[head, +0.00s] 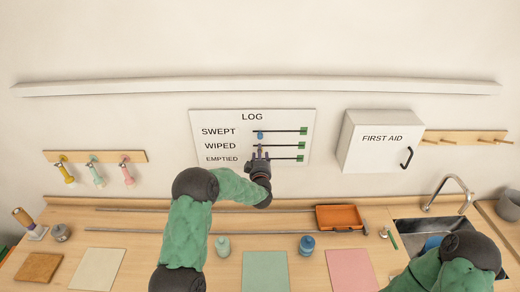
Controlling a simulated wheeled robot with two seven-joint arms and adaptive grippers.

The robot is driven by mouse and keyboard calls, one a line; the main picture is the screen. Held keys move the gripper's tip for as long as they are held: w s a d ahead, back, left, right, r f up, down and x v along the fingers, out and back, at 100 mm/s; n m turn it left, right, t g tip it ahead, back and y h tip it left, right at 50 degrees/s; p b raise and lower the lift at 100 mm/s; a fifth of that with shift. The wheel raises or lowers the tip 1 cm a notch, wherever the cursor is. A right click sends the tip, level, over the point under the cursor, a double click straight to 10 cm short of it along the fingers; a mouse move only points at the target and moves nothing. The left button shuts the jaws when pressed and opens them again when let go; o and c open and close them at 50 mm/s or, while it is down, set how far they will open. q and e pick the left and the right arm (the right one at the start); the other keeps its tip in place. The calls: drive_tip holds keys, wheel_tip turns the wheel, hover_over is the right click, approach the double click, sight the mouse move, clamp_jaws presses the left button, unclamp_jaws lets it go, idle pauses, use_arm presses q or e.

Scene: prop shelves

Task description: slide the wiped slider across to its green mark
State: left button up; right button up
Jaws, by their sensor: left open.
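The white LOG board (228,122) on the wall has three rows: SWEPT, WIPED and EMPTIED. Each row has a dark horizontal track with a green mark at its right end. The WIPED green mark (302,146) is uncovered. A blue slider (260,135) sits toward the left of the SWEPT track. My left gripper (260,152) is open in front of the board, its fingers pointing up at the left part of the WIPED track. It hides the WIPED slider, or most of it, and the left part of the EMPTIED track. My right gripper is out of view.
A white FIRST AID cabinet (372,146) stands right of the board. The wall between board and cabinet is clear.

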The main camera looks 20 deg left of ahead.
use_arm(q)
drive_tip(key=shift+x, duration=1.3)
clamp_jaws()
